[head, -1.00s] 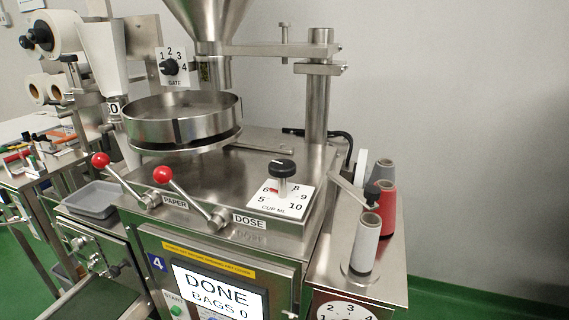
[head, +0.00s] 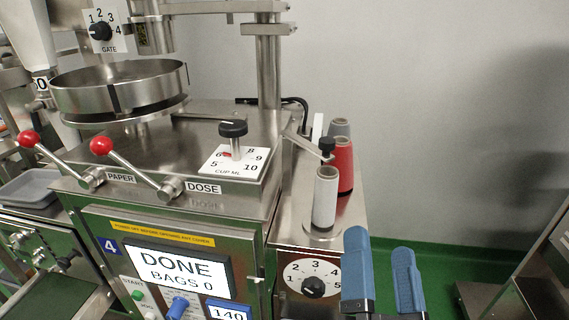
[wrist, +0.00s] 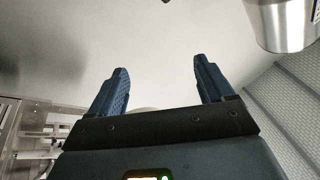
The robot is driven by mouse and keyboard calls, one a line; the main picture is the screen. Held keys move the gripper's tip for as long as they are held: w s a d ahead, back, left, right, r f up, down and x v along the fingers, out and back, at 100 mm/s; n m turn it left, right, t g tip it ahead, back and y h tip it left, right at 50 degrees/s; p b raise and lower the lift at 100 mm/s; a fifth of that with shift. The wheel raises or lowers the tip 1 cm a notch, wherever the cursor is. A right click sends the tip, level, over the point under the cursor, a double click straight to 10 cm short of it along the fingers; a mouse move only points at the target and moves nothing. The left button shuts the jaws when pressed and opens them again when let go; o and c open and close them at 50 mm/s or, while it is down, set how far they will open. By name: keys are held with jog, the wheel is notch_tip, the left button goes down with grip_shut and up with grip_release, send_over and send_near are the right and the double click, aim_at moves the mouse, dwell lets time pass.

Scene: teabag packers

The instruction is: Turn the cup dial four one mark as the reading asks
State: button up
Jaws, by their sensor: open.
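The cup dial is a black knob (head: 233,129) on a short post above a white scale plate marked CUP ML (head: 248,162), with marks from 5 to 10, on top of the machine with the blue 4 label (head: 109,246). A red pointer (head: 229,154) under the knob lies near the 6. The screen (head: 177,272) reads DONE, BAGS 0. My gripper (head: 384,262) is open and empty at the lower right of the head view, to the right of and below the dial. In the wrist view its blue fingers (wrist: 157,90) stand apart, with nothing between them.
Red-knobbed levers PAPER (head: 30,139) and DOSE (head: 102,146) stand left of the dial. A round pan (head: 120,90) is behind them. Thread spools, white (head: 325,197) and red (head: 344,165), stand on the right shelf. A numbered dial (head: 313,287) is below it.

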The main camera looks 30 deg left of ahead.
aim_at(242, 129)
jog(key=w+a+r+n+g+y+b, duration=0.1)
jog(key=w+a+r+n+g+y, duration=0.1)
jog(key=a+r+n+g+y, duration=0.55)
jog(key=w+a+r+n+g+y+b, duration=0.2)
jog(key=w+a+n+y, duration=0.15)
jog(key=a, duration=0.65)
jog(key=w+a+f+n+g, duration=0.1)
jog(key=n+g, duration=0.1)
jog(key=w+a+f+n+g+h+b, duration=0.1)
jog(key=a+n+g, duration=0.1)
jog(key=w+a+f+n+g+h+b, duration=0.1)
jog(key=n+g, duration=0.1)
jog(key=shift+w+a+f+n, duration=0.25)
jog(key=shift+w+a+n, duration=0.05)
jog(key=shift+a+n, duration=0.1)
jog(key=shift+w+d+f+h, duration=0.15)
jog(key=shift+w+f+h, duration=0.05)
jog(key=shift+w+h, duration=0.2)
jog(key=shift+a, duration=0.2)
jog(key=p+x, duration=0.1)
jog(key=x, duration=0.6)
jog(key=shift+w+a, duration=0.1)
jog(key=shift+a, duration=0.1)
